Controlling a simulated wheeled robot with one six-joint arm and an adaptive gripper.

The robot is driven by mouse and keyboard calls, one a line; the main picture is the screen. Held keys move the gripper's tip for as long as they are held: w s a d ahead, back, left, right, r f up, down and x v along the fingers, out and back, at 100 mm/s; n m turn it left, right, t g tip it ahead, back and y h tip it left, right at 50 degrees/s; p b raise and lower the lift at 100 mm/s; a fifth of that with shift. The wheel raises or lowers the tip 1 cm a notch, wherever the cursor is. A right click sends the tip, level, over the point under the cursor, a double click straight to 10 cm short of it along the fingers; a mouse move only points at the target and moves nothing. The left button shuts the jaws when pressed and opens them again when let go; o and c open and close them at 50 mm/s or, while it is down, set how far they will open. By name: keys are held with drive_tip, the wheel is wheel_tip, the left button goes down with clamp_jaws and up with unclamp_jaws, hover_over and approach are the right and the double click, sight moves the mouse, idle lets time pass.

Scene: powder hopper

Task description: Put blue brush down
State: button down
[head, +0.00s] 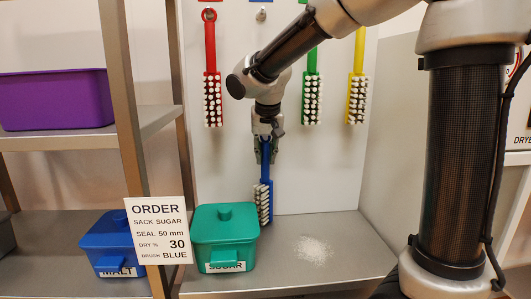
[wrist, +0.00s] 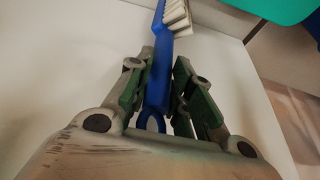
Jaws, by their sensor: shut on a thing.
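The blue brush (head: 266,204) hangs upright from my gripper (head: 266,143), bristles facing left. Its lower end is close to the grey bench top (head: 345,262), right beside the green sugar bin; I cannot tell whether it touches the bench. In the wrist view, my gripper (wrist: 157,85) is shut on the handle of the blue brush (wrist: 162,58), with its white bristles at the top. A patch of white powder (head: 314,249) lies on the bench to the right of the brush.
The green sugar bin (head: 224,237) stands just left of the brush. An order card (head: 159,230) reads brush BLUE. Red (head: 212,95), green (head: 312,95) and yellow (head: 357,95) brushes hang on the back panel beside an empty peg (head: 261,15). The bench right of the powder is clear.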

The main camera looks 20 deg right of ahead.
drive_tip(key=shift+f, duration=0.1)
drive_tip(key=c, duration=1.3)
unclamp_jaws()
drive_tip(key=d+v, duration=0.1)
drive_tip(key=v, duration=1.1)
drive_tip(key=s+d+f, duration=0.4)
drive_tip(key=s+d, duration=0.1)
drive_tip(key=s, duration=0.2)
drive_tip(key=s+d+f+n, duration=0.1)
drive_tip(key=s+d+f, duration=0.3)
drive_tip(key=s, duration=0.4)
drive_tip(key=s+d+f+n, duration=0.1)
drive_tip(key=s+d+f, duration=0.3)
drive_tip(key=s, duration=0.4)
drive_tip(key=shift+s+d+f+y, duration=0.1)
drive_tip(key=shift+d+f+y, duration=0.1)
drive_tip(key=shift+d, duration=0.25)
drive_tip(key=shift+s+d+f+y, duration=0.1)
drive_tip(key=shift+d+y, duration=0.1)
drive_tip(key=shift+d, duration=0.2)
